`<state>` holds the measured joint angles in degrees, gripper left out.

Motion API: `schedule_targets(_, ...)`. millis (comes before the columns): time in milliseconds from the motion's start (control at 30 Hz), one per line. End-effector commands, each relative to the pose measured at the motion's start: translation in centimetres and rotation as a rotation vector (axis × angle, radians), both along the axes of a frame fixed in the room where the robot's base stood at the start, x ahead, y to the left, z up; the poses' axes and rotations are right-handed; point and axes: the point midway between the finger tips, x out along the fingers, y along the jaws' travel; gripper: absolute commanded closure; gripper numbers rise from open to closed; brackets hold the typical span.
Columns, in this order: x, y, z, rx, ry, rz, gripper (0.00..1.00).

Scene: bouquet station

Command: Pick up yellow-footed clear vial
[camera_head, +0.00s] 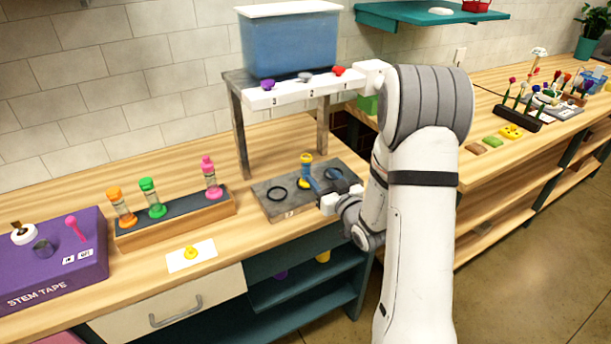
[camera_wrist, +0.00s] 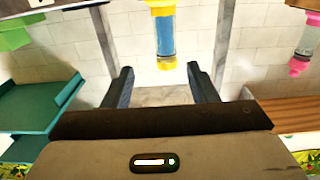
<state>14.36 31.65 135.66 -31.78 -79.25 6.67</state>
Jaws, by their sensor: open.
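The yellow vial (camera_head: 306,170) stands upright on the dark plate under the dispenser, with a yellow top and a blue-tinted body. My gripper (camera_wrist: 161,84) is open and empty. Its fingers lie to either side of the vial's line, and the vial appears beyond the fingertips. In the head view my gripper (camera_head: 324,189) is low and just right of the vial.
The dispenser tank (camera_head: 290,45) stands above the plate (camera_head: 278,210) on metal legs. A rack (camera_head: 180,222) at left holds orange, green and pink vials. A white card with a yellow piece (camera_head: 191,253) lies in front. A purple stem tape box (camera_head: 50,262) is far left.

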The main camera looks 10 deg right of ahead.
Motion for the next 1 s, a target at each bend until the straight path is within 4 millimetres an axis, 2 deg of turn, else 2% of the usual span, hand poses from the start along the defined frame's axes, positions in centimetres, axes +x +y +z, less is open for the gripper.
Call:
schedule_targets(367, 4.5, 2.5, 0.4, -0.001, 0.002, 0.004, 0.47)
schedule_targets(500, 6.1, 2.8, 0.2, -0.001, 0.001, 0.001, 0.47)
schedule_targets(767, 6.4, 2.9, 0.0, 0.000, 0.001, 0.001, 0.47)
schedule_targets(1000, 6.3, 3.0, 0.0, 0.000, 0.001, 0.002, 0.65)
